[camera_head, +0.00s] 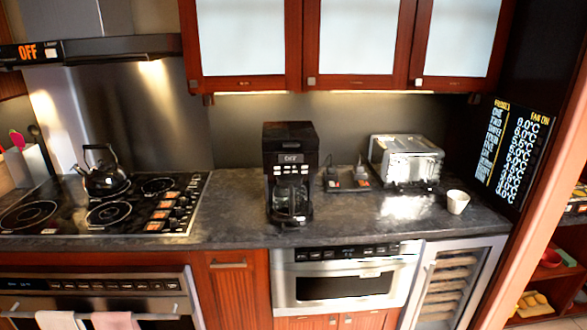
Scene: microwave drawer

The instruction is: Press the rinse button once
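A black coffee maker (290,140) stands upright on the dark counter, left of the picture's middle. Its front has a small display (290,159) and several small light buttons (277,171) below and beside it. The button labels are too small to read, so I cannot tell which is the rinse button. A glass carafe (290,200) sits in the lower part of the coffee maker. My gripper is not in view.
A silver toaster (405,160) and a white cup (457,202) stand to the right. A kettle (103,175) sits on the stove at left. Cabinets (355,40) hang above. A microwave drawer (340,285) is below the counter. The counter (235,215) left of the coffee maker is clear.

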